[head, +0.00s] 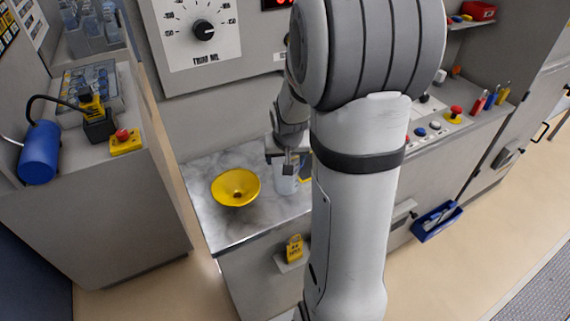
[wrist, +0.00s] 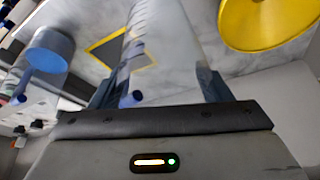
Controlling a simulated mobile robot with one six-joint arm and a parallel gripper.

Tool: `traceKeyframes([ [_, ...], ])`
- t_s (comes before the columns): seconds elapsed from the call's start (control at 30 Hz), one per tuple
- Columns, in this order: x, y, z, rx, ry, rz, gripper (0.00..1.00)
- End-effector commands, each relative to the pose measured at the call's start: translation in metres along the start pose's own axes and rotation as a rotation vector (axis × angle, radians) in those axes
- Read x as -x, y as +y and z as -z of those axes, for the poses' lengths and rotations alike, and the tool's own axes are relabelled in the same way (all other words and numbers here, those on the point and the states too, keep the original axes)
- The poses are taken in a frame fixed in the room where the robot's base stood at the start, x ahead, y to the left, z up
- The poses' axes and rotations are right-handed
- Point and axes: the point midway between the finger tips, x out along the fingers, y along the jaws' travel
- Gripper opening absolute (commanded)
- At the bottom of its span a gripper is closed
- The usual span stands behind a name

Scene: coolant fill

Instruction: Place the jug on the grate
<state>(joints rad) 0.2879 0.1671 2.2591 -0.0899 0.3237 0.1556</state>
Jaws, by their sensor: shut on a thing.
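The jug (wrist: 160,50) is a pale, see-through vessel with marks along its side, between my gripper's fingers in the wrist view. In the head view the jug (head: 286,184) shows in part below my gripper (head: 287,160), beside my arm. My gripper (wrist: 160,90) is shut on it. A dark square with a yellow border, which looks like the grate (wrist: 107,50), lies on the counter just left of the jug in the wrist view and partly behind it. In the head view my arm hides most of it. I cannot tell whether the jug touches the counter.
A yellow funnel (head: 236,187) is on the marble counter (head: 206,214), left of the jug in the head view; it also shows in the wrist view (wrist: 268,20). A blue cylinder (wrist: 47,50) is at the wrist view's left. A dial panel (head: 197,32) rises behind.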

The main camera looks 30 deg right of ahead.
Motion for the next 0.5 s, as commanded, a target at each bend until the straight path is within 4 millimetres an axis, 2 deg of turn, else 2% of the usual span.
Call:
traceKeyframes([
  [0.1,-0.017,0.0,-0.007,0.001,-0.004,0.0,0.47],
  [0.2,-0.024,0.0,-0.011,0.001,-0.002,0.0,0.47],
  [0.5,-0.026,-0.001,-0.011,0.001,0.0,0.001,0.47],
])
